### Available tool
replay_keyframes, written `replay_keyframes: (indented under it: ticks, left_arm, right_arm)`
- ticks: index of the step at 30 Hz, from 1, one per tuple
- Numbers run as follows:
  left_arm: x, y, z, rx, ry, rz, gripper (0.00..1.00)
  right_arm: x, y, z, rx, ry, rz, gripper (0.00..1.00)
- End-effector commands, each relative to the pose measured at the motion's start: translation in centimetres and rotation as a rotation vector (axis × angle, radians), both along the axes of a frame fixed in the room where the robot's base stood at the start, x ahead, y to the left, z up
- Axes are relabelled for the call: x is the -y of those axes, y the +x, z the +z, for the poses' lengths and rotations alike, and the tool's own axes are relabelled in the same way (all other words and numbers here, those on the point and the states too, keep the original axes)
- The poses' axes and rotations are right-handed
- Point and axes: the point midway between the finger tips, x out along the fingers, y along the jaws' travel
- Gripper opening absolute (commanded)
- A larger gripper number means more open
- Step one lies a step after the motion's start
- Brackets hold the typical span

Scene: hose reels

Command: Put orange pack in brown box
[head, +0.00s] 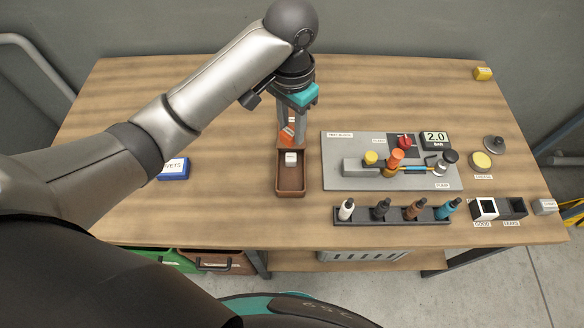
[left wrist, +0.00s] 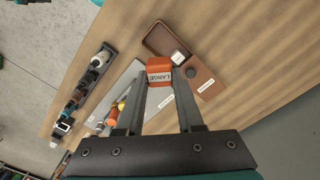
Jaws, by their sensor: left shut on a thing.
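The orange pack (left wrist: 159,72), labelled LARGE, is between the fingertips of my left gripper (left wrist: 160,80), which is shut on it. In the head view the pack (head: 287,134) is partly hidden by the gripper (head: 290,138), which points down at the far end of the open brown box (head: 290,192). The brown box (left wrist: 147,47) also shows in the left wrist view, behind the pack. A white block (head: 291,158) lies in the box. The pack's height above the box is hard to tell. My right gripper is not in view.
Right of the box are a grey test block board (head: 350,150) and a black rack (head: 362,216) of several bottles. A blue box (head: 173,170) stands left. The wooden table (head: 235,200) is clear between them.

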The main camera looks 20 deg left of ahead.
Motion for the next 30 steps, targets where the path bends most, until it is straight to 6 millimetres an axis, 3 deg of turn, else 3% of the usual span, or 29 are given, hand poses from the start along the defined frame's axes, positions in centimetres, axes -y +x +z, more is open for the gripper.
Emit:
replay_keyframes:
  ticks: [5,18,21,30]
  left_arm:
    - [-0.1,0.2,-1.2,-0.003,0.001,-0.026,0.0]
    - [-0.1,0.2,-12.5,-0.003,0.002,-0.026,0.0]
    - [-0.1,0.2,-14.3,-0.002,0.001,-0.024,0.0]
    - [-0.1,0.1,-17.5,-0.002,0.002,-0.025,0.0]
  right_arm:
    - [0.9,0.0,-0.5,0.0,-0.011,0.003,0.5]
    - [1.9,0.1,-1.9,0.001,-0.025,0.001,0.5]
    - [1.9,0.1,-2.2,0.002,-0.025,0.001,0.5]
    - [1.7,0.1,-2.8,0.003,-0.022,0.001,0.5]
